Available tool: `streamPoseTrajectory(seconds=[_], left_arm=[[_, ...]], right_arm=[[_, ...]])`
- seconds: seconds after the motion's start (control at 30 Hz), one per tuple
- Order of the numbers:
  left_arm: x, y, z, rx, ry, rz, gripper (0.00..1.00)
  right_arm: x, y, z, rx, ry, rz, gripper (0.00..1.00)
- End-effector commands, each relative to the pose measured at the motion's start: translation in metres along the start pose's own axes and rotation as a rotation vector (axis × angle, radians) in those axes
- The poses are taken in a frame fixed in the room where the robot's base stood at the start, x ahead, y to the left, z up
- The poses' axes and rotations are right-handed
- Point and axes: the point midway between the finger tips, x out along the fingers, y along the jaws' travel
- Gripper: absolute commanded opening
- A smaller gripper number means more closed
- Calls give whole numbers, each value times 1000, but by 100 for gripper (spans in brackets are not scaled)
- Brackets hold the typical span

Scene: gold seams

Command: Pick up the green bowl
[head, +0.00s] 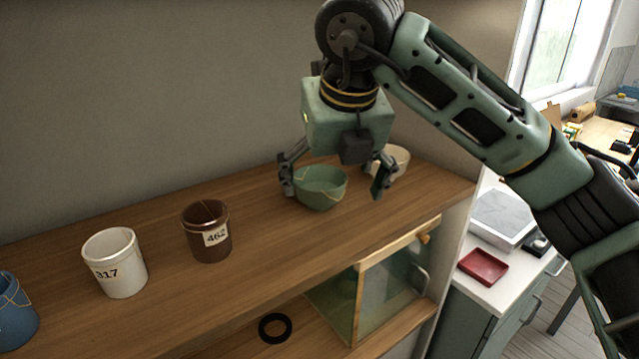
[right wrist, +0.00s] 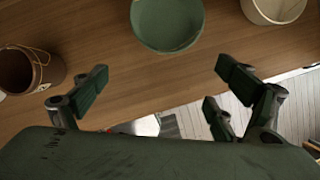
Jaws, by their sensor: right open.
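The green bowl (head: 321,188) with thin gold seams stands upright on the wooden shelf (head: 265,215). It also shows at the top of the right wrist view (right wrist: 167,24), beyond my fingers. My right gripper (head: 335,184) is open above and around the bowl in the head view, with one finger at its left and another at its right. In the right wrist view my spread fingers (right wrist: 165,85) have nothing between them, and the bowl lies ahead of them. I cannot tell whether any finger touches it. My left gripper is not in view.
A cream cup (head: 398,160) stands close behind the right finger. A brown cup (head: 207,231) labelled 462, a white cup (head: 115,263) labelled 317 and a blue cup (head: 14,312) stand to the left. A black ring (head: 275,327) and a glass-fronted box (head: 388,287) sit below.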

Motion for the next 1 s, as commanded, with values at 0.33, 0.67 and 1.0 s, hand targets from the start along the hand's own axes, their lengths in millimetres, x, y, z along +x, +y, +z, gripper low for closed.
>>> streamPoseTrajectory(seconds=[0.33,0.67,1.0], left_arm=[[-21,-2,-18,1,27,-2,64],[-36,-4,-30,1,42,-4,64],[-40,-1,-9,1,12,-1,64]], right_arm=[[18,1,45,0,3,3,90],[52,1,54,-2,7,3,90],[74,1,55,-2,1,3,90]])
